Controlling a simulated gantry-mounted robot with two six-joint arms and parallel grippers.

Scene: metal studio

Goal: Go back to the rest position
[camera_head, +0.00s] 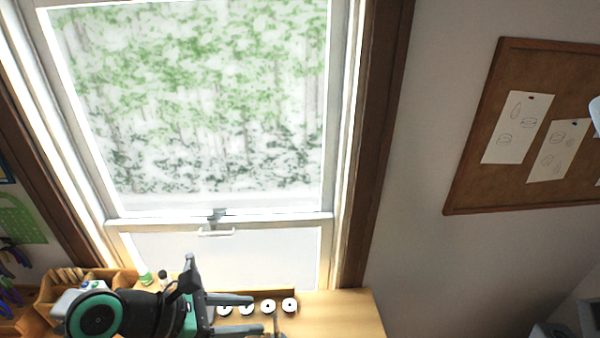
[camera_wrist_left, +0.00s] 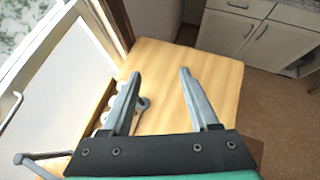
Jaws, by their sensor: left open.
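My left gripper (camera_head: 236,316) comes in from the lower left in the head view, in front of the window and over the wooden table. My right gripper does not show in either view.
The wooden table (camera_head: 343,312) has several white round pieces (camera_head: 268,306) in a row near its back edge. A grey metal tool (camera_wrist_left: 142,104) lies by the left finger. A wooden organizer (camera_head: 45,290) stands at the left. White cabinets (camera_wrist_left: 262,38) stand beyond the table.

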